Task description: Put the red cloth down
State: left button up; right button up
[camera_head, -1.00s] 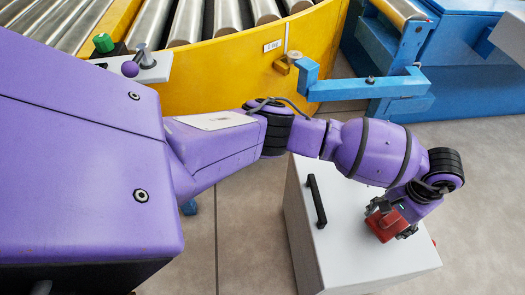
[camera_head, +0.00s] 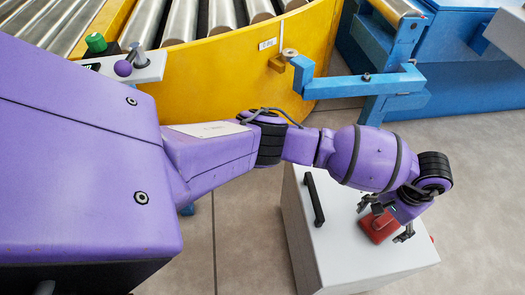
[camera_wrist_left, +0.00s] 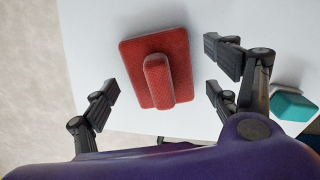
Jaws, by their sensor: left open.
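The red cloth (camera_head: 377,227) is a square with a raised ridge. It lies on the white top of a box-like cabinet (camera_head: 340,240). In the left wrist view the cloth (camera_wrist_left: 158,70) lies flat on the white surface, between and beyond the spread fingers. My left gripper (camera_head: 388,222) is open at the cloth, and in the left wrist view its fingers (camera_wrist_left: 165,92) stand apart on both sides without gripping it. My right gripper is not in view.
A teal and white block (camera_wrist_left: 291,104) lies right of my fingers in the left wrist view. The cabinet has a black handle (camera_head: 314,199). A yellow roller conveyor (camera_head: 240,75) and a blue frame (camera_head: 370,85) stand behind. Grey floor surrounds the cabinet.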

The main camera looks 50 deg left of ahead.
aim_at(385, 220)
pick_arm(q)
notch_tip(385, 220, up, 12)
jog(key=p, duration=0.1)
jog(key=shift+f, duration=0.2)
jog(key=shift+d, duration=0.1)
dwell(0.6)
jog(key=shift+p, duration=0.3)
